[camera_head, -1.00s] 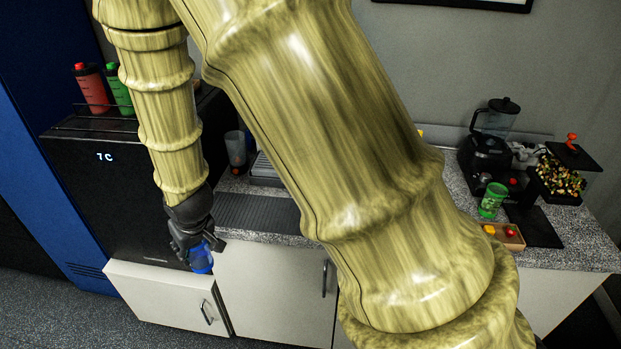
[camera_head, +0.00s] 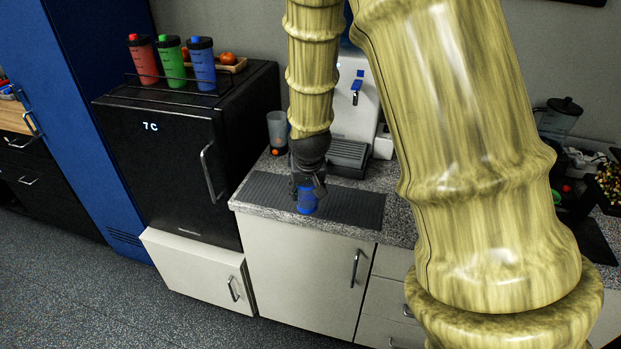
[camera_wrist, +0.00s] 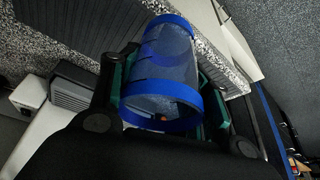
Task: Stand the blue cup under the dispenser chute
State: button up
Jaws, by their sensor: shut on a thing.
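My gripper (camera_head: 308,188) points down over the front of the counter, shut on the blue cup (camera_head: 307,203). In the wrist view the cup (camera_wrist: 160,65) has clear walls and blue bands at both ends, with a green-padded finger on each side. The cup is over the dark ribbed mat; I cannot tell whether it touches it. The white dispenser (camera_head: 352,112) stands behind, with a blue lever (camera_head: 357,84) and a grey drip tray (camera_head: 349,154) at its foot. My arm hides part of the dispenser, and I cannot make out its chute clearly.
The ribbed mat (camera_head: 352,206) lies along the counter front. A clear tumbler (camera_head: 277,131) stands left of the dispenser. A black fridge (camera_head: 165,170) with red, green and blue shakers (camera_head: 201,62) on top is at the left. A blender (camera_head: 560,118) is at the right.

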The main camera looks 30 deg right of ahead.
jog(key=w+d, duration=0.2)
jog(key=w+d+p, duration=0.1)
jog(key=w, duration=0.1)
jog(key=w+d+f+p, duration=0.1)
jog(key=w+d, duration=0.1)
jog(key=w, duration=0.1)
jog(key=shift+d, duration=0.35)
jog(key=shift+f+p, duration=0.9)
jog(key=shift+f, duration=0.8)
jog(key=o, duration=0.9)
jog(key=shift+f, duration=0.1)
